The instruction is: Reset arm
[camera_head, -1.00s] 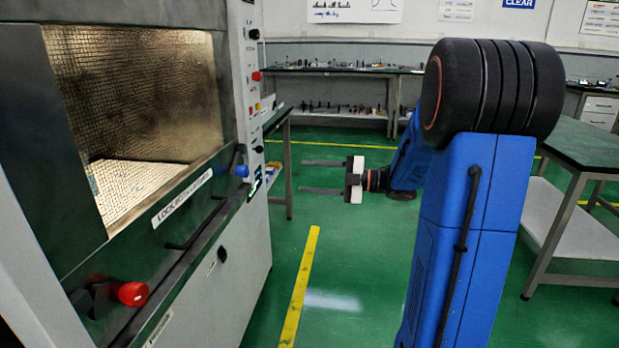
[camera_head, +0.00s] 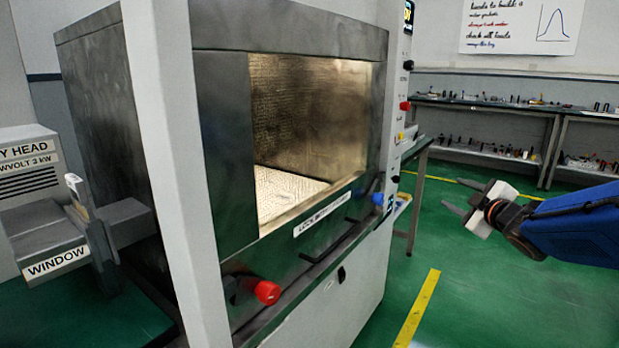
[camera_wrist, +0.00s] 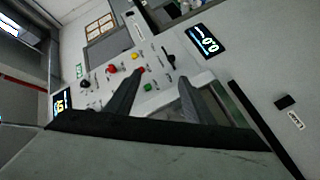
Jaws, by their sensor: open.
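My gripper (camera_head: 452,192) is open and empty at the right of the head view. Its two dark fingers point left toward the machine, with free air between them and its front. My blue arm reaches in from the right edge. In the wrist view my open gripper (camera_wrist: 162,75) faces a tilted control panel (camera_wrist: 118,72) with red, yellow and green buttons and lit displays. Nothing is between the fingers.
The microwave machine (camera_head: 220,120) has an open, lit mesh chamber (camera_head: 305,125). A red knob (camera_head: 267,292) and a blue knob (camera_head: 378,199) stick out below it. A bench (camera_head: 480,102) stands behind. Green floor at the right is clear.

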